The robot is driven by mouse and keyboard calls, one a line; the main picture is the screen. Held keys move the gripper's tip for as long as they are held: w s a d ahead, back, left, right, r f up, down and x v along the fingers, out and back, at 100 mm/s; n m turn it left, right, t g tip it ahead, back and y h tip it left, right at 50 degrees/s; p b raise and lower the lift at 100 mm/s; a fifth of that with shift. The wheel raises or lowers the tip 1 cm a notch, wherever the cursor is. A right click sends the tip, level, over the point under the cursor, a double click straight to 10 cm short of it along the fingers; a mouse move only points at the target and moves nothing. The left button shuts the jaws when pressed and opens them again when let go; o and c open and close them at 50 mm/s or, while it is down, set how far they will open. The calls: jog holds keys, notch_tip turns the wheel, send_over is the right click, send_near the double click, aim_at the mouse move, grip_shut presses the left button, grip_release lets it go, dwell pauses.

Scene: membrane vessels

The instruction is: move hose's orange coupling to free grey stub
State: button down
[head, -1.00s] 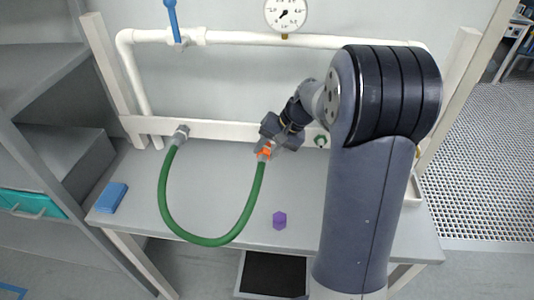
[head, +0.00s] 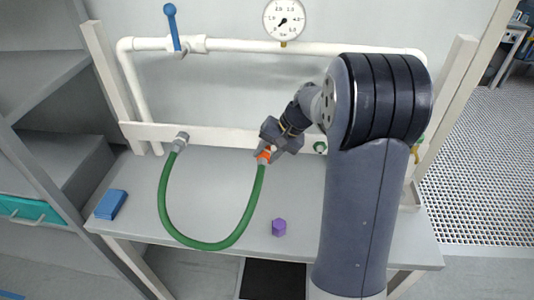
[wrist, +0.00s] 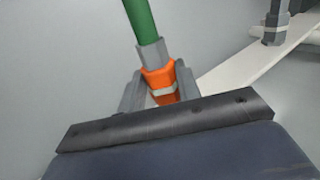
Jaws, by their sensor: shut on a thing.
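A green hose (head: 208,243) hangs in a U over the bench. Its left end sits on a grey fitting (head: 181,139) on the white board. Its other end carries the orange coupling (head: 264,156). My gripper (head: 262,153) is shut on this coupling and holds it in front of the board, apart from it. In the wrist view the orange coupling (wrist: 158,78) sits between the grey fingers, with the green hose (wrist: 140,18) leading away above. A grey stub (wrist: 276,25) shows at the upper right there. A small green-centred fitting (head: 320,147) is on the board right of my gripper.
A blue block (head: 111,204) lies at the bench's left and a purple hexagonal piece (head: 279,227) near its front. White pipe (head: 240,39) with a blue-handled valve (head: 172,25) and a gauge (head: 284,19) runs above. My arm hides the bench's right part.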

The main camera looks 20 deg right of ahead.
jog(key=shift+w+d+p, duration=0.15)
jog(key=shift+w+d, duration=0.05)
jog(key=shift+w, duration=0.3)
jog(key=shift+w+d+p, duration=0.15)
jog(key=shift+w+d, duration=0.05)
jog(key=shift+w, duration=0.3)
jog(key=c, duration=0.9)
grip_release()
jog(key=shift+c, duration=0.2)
jog(key=v, duration=1)
jog(key=shift+d+r+b, duration=0.15)
jog(key=shift+r+b, duration=0.2)
jog(key=shift+b, duration=0.05)
jog(key=shift+f, duration=0.1)
jog(key=p+x, duration=0.1)
jog(key=x, duration=0.9)
jog(key=shift+f, duration=0.2)
jog(key=shift+s+a+f, duration=0.15)
jog(key=shift+a, duration=0.1)
jog(key=shift+s+a+b, duration=0.15)
jog(key=shift+s+b, duration=0.15)
jog(key=shift+s, duration=0.1)
